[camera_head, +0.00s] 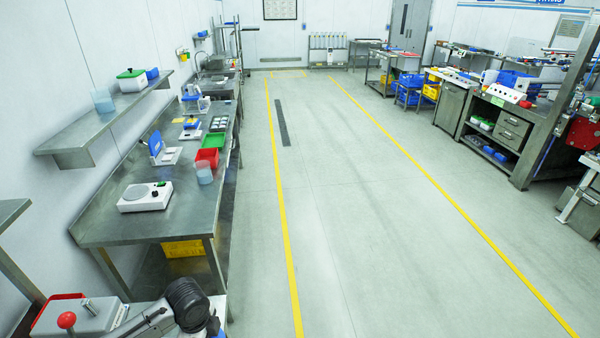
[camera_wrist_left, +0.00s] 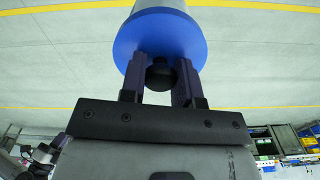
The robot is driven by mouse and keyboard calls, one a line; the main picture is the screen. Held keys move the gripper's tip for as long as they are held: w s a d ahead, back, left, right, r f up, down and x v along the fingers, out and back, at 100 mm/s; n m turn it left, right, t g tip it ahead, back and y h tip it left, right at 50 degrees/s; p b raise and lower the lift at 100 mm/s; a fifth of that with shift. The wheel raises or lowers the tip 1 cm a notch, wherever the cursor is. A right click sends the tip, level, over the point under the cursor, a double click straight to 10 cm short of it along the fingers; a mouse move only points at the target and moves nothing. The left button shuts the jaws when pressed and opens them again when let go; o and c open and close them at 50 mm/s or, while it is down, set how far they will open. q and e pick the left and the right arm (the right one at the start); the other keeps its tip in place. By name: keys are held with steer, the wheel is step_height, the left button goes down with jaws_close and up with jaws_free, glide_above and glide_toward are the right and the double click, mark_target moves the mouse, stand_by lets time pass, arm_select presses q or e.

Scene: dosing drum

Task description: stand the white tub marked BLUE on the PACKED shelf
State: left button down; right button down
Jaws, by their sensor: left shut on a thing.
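In the left wrist view my left gripper (camera_wrist_left: 160,85) is shut on the dark knob (camera_wrist_left: 160,73) of a round blue lid (camera_wrist_left: 160,35). A pale tub body (camera_wrist_left: 175,4) shows beyond the lid, mostly cut off by the frame edge. No marking on it is visible. In the head view my left arm's dark wrist is at the bottom left, and the held tub is mostly out of sight there. A steel wall shelf (camera_head: 75,141) hangs at the left. I can read no PACKED label. My right gripper is not in view.
The wall shelf carries a translucent beaker (camera_head: 103,101), a green-lidded white tub (camera_head: 131,82) and a blue item (camera_head: 152,73). The steel bench (camera_head: 110,215) below holds a white scale (camera_head: 145,198), a cup (camera_head: 204,173) and red and green trays. The floor aisle (camera_head: 350,220) is clear.

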arm_select(q)
steer(key=n, duration=0.2)
steer(key=s+n, duration=0.1)
steer(key=shift+d+r+n, duration=0.15)
steer(key=shift+d+n, duration=0.15)
steer(key=shift+n, duration=0.1)
steer(key=n, duration=0.1)
steer(key=s+n, duration=0.1)
steer(key=n, duration=0.1)
steer(key=d+n, duration=0.1)
steer(key=n, duration=0.1)
steer(key=shift+s+r, duration=0.25)
steer(key=shift+r, duration=0.1)
steer(key=s+d+r+n, duration=0.3)
steer(key=s+r+n, duration=0.2)
steer(key=n, duration=0.5)
step_height(320, 180, up, 15)
steer(key=w+a, duration=0.1)
steer(key=w, duration=0.1)
steer(key=s+r+p, duration=0.8)
steer(key=r+p, duration=0.3)
steer(key=p, duration=0.4)
steer(key=shift+s+a+r, duration=0.15)
steer(key=shift+s, duration=0.2)
